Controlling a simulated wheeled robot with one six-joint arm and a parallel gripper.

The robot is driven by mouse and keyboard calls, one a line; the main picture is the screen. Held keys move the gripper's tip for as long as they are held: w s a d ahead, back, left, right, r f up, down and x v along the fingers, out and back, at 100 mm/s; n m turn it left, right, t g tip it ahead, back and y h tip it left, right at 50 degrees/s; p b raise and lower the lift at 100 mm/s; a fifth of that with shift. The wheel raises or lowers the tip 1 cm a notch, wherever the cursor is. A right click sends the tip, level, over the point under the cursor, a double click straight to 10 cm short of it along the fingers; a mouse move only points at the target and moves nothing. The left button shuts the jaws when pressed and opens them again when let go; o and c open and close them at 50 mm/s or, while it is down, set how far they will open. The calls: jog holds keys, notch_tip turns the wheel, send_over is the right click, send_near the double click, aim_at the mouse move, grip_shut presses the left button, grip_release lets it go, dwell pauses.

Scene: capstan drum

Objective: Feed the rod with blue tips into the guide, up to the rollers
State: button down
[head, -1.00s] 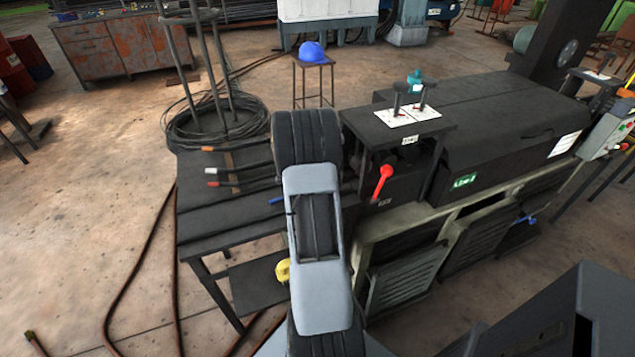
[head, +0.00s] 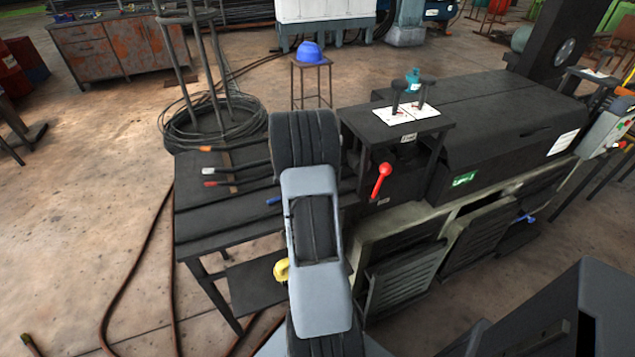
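The rod with blue tips shows only by one blue end (head: 273,200), just left of my arm over the dark bench (head: 215,222). The rest of the rod is hidden behind my arm. I cannot tell whether it lies on the bench or is held. My gripper is hidden behind my own arm links. The machine's feed end, with a red-knobbed lever (head: 381,181), is right of my arm. I cannot make out the guide or the rollers; that area is dark and partly covered by my arm.
Rods with orange (head: 206,149), white (head: 207,170) and red (head: 210,184) tips lie on the bench. A wire coil on a stand (head: 212,120) is behind it. A blue helmet (head: 309,52) sits on a stool. The floor left of the bench is mostly clear, with hoses.

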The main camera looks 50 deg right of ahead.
jog(key=shift+a+f, duration=0.1)
jog(key=shift+f, duration=0.05)
jog(key=c, duration=1)
grip_release()
jog(key=shift+f, duration=0.1)
jog(key=shift+c, duration=0.2)
jog(key=shift+o, duration=0.3)
jog(key=shift+s+f, duration=0.1)
jog(key=o, duration=0.4)
jog(key=shift+s+r, duration=0.1)
jog(key=shift+r, duration=0.35)
jog(key=shift+c, duration=0.2)
jog(key=shift+r+p, duration=0.45)
jog(key=shift+r, duration=0.1)
jog(key=shift+w+r+p, duration=0.2)
jog(key=shift+r+p, duration=0.9)
jog(key=shift+r, duration=1.65)
